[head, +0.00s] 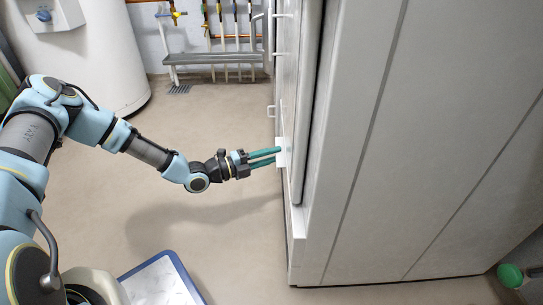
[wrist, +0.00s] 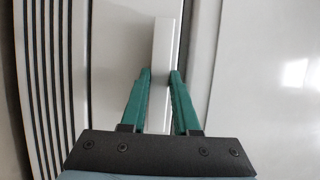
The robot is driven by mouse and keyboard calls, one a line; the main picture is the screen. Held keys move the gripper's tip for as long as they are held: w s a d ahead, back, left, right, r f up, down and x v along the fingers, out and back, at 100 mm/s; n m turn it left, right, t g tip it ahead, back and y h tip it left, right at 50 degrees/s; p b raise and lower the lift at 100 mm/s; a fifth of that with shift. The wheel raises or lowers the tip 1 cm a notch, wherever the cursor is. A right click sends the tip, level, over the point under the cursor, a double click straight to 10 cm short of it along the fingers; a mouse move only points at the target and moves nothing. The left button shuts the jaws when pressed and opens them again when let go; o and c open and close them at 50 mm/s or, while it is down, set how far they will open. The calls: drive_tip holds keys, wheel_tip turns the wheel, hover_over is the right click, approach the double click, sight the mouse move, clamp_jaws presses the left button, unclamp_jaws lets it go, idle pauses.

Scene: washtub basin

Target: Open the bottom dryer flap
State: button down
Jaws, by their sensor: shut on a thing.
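The dryer (head: 400,150) is a tall pale grey cabinet on the right in the head view, its front seen almost edge-on. A white handle (head: 283,152) sticks out low on that front. My gripper (head: 279,155), with green fingers, reaches it from the left and is shut on it. In the wrist view the fingers of my gripper (wrist: 160,76) lie on both sides of the white handle bar (wrist: 166,45). The handle stands on a pale flat panel (wrist: 120,50), which looks like the flap. I cannot tell from this angle whether the flap stands ajar.
A white tank (head: 90,60) stands at the back left. A grey bench (head: 212,58) and pipes are at the back wall. A blue-edged white object (head: 160,282) is at the bottom. A green round object (head: 511,275) is at lower right.

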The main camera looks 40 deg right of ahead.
drive_tip(key=shift+a+f, duration=0.15)
drive_tip(key=shift+f, duration=0.25)
idle(0.4)
